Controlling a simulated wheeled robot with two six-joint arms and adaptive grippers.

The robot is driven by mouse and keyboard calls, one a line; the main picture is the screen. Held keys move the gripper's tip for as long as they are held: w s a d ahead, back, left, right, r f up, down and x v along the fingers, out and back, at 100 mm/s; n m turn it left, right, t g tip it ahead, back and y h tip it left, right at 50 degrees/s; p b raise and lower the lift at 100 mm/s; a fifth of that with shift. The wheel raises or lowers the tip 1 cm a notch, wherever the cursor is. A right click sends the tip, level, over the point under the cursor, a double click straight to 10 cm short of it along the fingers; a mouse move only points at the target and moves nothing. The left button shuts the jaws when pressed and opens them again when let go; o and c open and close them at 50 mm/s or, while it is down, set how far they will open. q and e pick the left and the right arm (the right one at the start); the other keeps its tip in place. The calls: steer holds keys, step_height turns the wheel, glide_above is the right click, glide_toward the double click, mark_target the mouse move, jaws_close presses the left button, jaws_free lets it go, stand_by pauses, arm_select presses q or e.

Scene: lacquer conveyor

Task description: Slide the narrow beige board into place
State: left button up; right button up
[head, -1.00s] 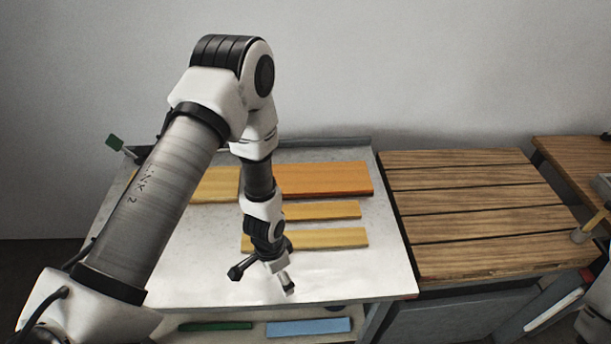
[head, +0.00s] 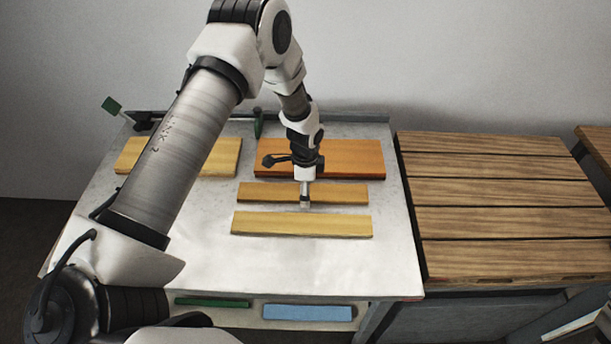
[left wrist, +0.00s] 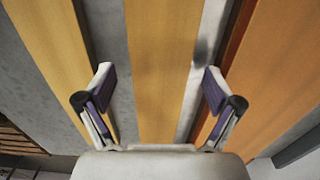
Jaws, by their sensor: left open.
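Two narrow yellow-beige boards lie flat and roughly parallel on the grey table. The narrower, middle board (head: 255,192) lies between the front board (head: 300,225) and a wide orange board (head: 350,158). My left gripper (head: 305,204) points down at the middle board. In the left wrist view my left gripper (left wrist: 155,88) is open, with one finger on each side of the middle board (left wrist: 160,45). The front board (left wrist: 50,55) is at left and the orange board (left wrist: 265,65) at right there. Finger contact cannot be told. My right gripper is not in view.
A wide yellow board (head: 215,157) lies at the back left, partly behind my arm. Green-handled clamps (head: 112,106) stand at the back. A slatted wooden surface (head: 500,200) adjoins at right. Green and blue pieces (head: 308,313) lie below the front edge. The table's front area is clear.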

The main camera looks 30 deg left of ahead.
mark_target(364, 194)
arm_select(q)
steer(key=shift+w+a+f, duration=0.1)
steer(key=shift+w+f, duration=0.2)
steer(key=shift+f, duration=0.05)
steer(key=shift+s+r, duration=0.2)
steer(key=shift+s, duration=0.1)
steer(key=shift+c, duration=0.3)
steer(key=shift+s+r, duration=0.15)
steer(key=c, duration=1.4)
steer(key=shift+w+d+f+b, duration=0.25)
steer(key=shift+w+d+b, duration=0.35)
steer(key=shift+d+b, duration=0.25)
steer(key=shift+w+d+b, duration=0.3)
steer(key=shift+w+d, duration=0.1)
steer(key=shift+d, duration=0.3)
steer(key=shift+w+d+b, duration=0.3)
steer(key=shift+w+d, duration=0.05)
steer(key=shift+d, duration=0.35)
steer(key=shift+w+d+r+b, duration=0.1)
steer(key=shift+w+d+b, duration=0.3)
steer(key=shift+w+d, duration=0.85)
steer(key=shift+w+d+f+b, duration=0.1)
steer(key=shift+w+d+b, duration=0.45)
steer(key=shift+d, duration=1.35)
steer(key=shift+w+d+r+b, duration=0.1)
steer(key=shift+w+d+b, duration=0.2)
steer(key=shift+w+d, duration=1)
steer(key=shift+s+d, duration=0.25)
steer(key=shift+d, duration=0.05)
